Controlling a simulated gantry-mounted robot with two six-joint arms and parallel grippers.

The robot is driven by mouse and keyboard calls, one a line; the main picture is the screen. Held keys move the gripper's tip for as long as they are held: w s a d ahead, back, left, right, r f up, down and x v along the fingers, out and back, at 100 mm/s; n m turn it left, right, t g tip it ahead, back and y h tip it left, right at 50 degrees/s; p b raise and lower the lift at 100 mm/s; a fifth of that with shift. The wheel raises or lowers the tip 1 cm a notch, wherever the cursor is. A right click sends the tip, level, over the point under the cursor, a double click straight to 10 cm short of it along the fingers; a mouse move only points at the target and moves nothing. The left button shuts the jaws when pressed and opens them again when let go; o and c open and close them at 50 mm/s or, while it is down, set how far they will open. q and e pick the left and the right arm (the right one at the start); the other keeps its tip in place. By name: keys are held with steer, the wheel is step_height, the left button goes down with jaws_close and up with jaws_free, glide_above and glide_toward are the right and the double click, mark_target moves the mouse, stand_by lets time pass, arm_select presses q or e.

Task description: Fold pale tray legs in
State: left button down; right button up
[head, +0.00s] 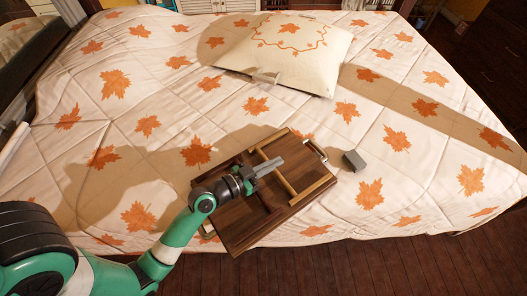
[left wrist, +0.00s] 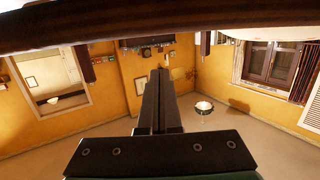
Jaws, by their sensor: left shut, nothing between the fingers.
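The wooden tray (head: 245,232) lies on the bed with its underside up, turned at an angle. Pale wooden leg bars (head: 313,189) show on its right half; I cannot tell how far they are raised. Darker reddish bars show on its left half, partly behind my arm. My left gripper (head: 279,161) is over the middle of the tray beside the pale bars, shut and empty. Its closed fingers also show in the left wrist view (left wrist: 160,103). Whether they touch a bar is unclear. My right gripper is not in view.
A small grey block (head: 354,161) lies on the leaf-patterned quilt (head: 420,150) right of the tray. A pillow (head: 290,50) with a small grey object before it is farther back. A dark brown bar (left wrist: 90,35) crosses the top of the left wrist view.

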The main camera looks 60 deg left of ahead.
arm_select(q)
steer(key=s, duration=0.3)
steer(key=s+r, duration=0.1)
steer(key=s, duration=0.3)
steer(key=s+d, duration=0.1)
steer(key=s, duration=0.2)
steer(key=shift+s+r+b, duration=0.2)
steer(key=shift+s+b, duration=0.15)
steer(key=shift+s+d+r, duration=0.1)
steer(key=shift+s+r, duration=0.1)
steer(key=shift+s, duration=0.15)
